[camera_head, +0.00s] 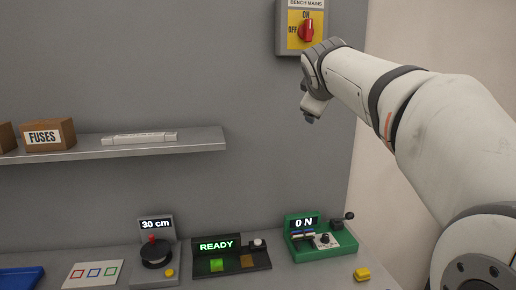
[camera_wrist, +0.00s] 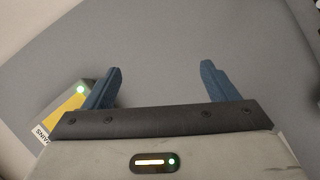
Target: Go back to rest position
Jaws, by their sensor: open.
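My gripper (camera_wrist: 158,82) is open in the wrist view, with its two blue fingers spread wide and nothing between them. In the head view my arm reaches in from the right, and the gripper (camera_head: 310,112) hangs just below the bench mains switch box (camera_head: 292,46), in front of the grey wall. The box has a yellow plate and a red knob (camera_head: 307,30) standing upright towards ON. In the wrist view part of the box (camera_wrist: 66,112) shows beside the left finger, with a green light lit. I cannot tell whether finger and box touch.
A shelf (camera_head: 190,147) holds a FUSES box (camera_head: 48,135) and a white strip (camera_head: 139,138). On the bench below stand a 30 cm device (camera_head: 155,257), a READY panel (camera_head: 232,259), a green 0 N device (camera_head: 321,240) and a yellow block (camera_head: 362,274).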

